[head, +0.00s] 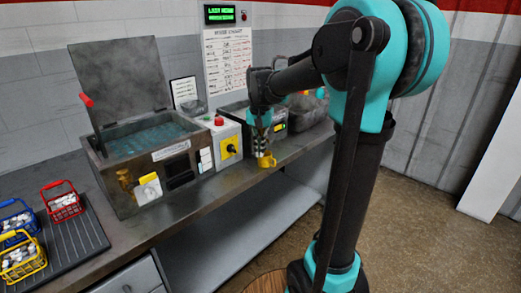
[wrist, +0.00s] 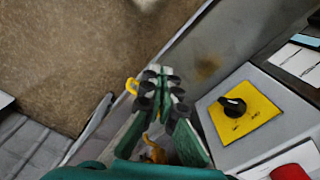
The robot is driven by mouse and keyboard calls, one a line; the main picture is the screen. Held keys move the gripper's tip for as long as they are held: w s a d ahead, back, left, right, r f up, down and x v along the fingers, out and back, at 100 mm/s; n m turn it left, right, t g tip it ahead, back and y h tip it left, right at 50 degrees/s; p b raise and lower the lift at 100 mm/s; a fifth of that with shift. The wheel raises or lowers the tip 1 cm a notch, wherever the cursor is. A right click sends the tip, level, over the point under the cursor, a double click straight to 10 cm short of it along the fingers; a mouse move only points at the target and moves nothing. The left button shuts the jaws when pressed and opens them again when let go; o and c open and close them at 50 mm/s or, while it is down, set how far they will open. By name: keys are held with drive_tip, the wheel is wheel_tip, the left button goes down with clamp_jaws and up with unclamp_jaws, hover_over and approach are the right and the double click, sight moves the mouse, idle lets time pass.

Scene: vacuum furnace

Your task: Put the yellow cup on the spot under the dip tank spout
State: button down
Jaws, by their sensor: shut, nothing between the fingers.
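The yellow cup (head: 267,161) stands near the front edge of the bench, right of the control box. My gripper (head: 261,147) is just above it, fingers pointing down. In the wrist view the fingers (wrist: 160,88) are together, with nothing seen held between them. Yellow parts of the cup (wrist: 131,86) show beside and behind them; the rest is hidden. I cannot tell whether the fingers touch it. The dip tank (head: 150,150) is to the left, lid open, liquid inside. A brass spout (head: 125,177) is on its front left. The spot under it is not clearly visible.
A control box (head: 226,140) with a red button and yellow switch plate stands between tank and cup. Red (head: 63,203), blue (head: 17,220) and yellow (head: 22,257) baskets of parts are at left on or near a black ribbed mat (head: 80,240). The bench front edge is close to the cup.

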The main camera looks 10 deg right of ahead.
sight(265, 156)
drive_tip(key=w+f, duration=0.1)
drive_tip(key=f, duration=0.1)
drive_tip(key=d+f, duration=0.1)
drive_tip(key=f, duration=0.2)
drive_tip(key=w+f, duration=0.1)
drive_tip(key=f, duration=0.1)
drive_tip(key=shift+w+d+f, duration=0.15)
drive_tip(key=shift+w+f, duration=0.05)
drive_tip(key=shift+w, duration=0.15)
drive_tip(key=shift+w+d, duration=0.2)
drive_tip(key=shift+w, duration=0.25)
drive_tip(key=shift+w, duration=0.1)
drive_tip(key=w, duration=0.1)
drive_tip(key=w+d, duration=0.1)
drive_tip(key=w, duration=0.1)
drive_tip(key=shift+w+d, duration=0.1)
drive_tip(key=shift+d, duration=0.2)
